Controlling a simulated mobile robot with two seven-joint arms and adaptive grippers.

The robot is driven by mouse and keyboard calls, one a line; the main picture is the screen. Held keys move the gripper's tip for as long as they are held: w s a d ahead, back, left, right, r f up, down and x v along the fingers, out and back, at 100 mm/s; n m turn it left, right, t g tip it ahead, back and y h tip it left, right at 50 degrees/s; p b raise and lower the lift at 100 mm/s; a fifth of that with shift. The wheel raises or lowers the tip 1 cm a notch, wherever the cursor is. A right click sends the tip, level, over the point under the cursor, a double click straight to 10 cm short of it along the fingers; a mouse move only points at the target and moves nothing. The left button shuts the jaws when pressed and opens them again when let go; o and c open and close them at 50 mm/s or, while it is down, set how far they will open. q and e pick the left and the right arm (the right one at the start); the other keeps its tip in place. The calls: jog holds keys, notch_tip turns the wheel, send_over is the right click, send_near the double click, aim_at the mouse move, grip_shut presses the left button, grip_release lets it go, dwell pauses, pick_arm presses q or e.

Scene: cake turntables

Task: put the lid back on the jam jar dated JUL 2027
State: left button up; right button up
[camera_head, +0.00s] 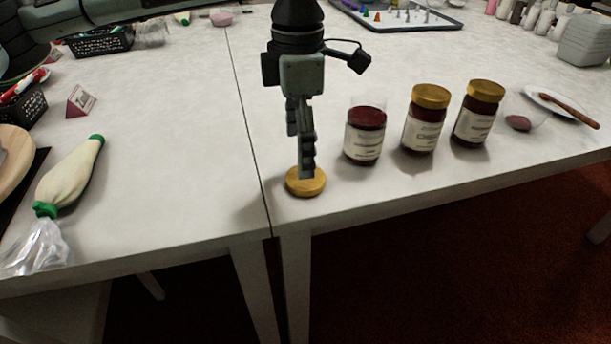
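A gold lid (306,186) lies flat on the white table near its front edge. My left gripper (306,172) points down over the lid, its near fingertip overlapping the lid in this view. The far finger is mostly hidden, so I cannot tell whether the fingers hold the lid. An open jar of dark red jam (365,137) stands upright, right of the gripper, without a lid. Two more jam jars, the middle one (425,120) and the right one (478,114), wear gold lids. The label dates are too small to read. My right gripper is not in view.
A white plate (542,97) with a wooden-handled tool stands right of the jars. A piping bag (72,178) lies at the left. A tray (440,25) with small nozzles is at the back. The table between lid and piping bag is clear.

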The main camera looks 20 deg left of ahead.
aim_at(305, 180)
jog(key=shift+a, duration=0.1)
pick_arm(q)
jog(key=shift+f, duration=0.4)
notch_tip(305, 180, down, 4)
jog(key=shift+w+d+f+p, duration=0.1)
jog(key=shift+d+f+p, duration=0.05)
jog(key=shift+p, duration=0.2)
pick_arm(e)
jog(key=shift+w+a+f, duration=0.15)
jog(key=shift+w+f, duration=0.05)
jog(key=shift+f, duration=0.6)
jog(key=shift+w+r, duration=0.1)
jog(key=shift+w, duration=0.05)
pick_arm(q)
jog(key=c, duration=0.8)
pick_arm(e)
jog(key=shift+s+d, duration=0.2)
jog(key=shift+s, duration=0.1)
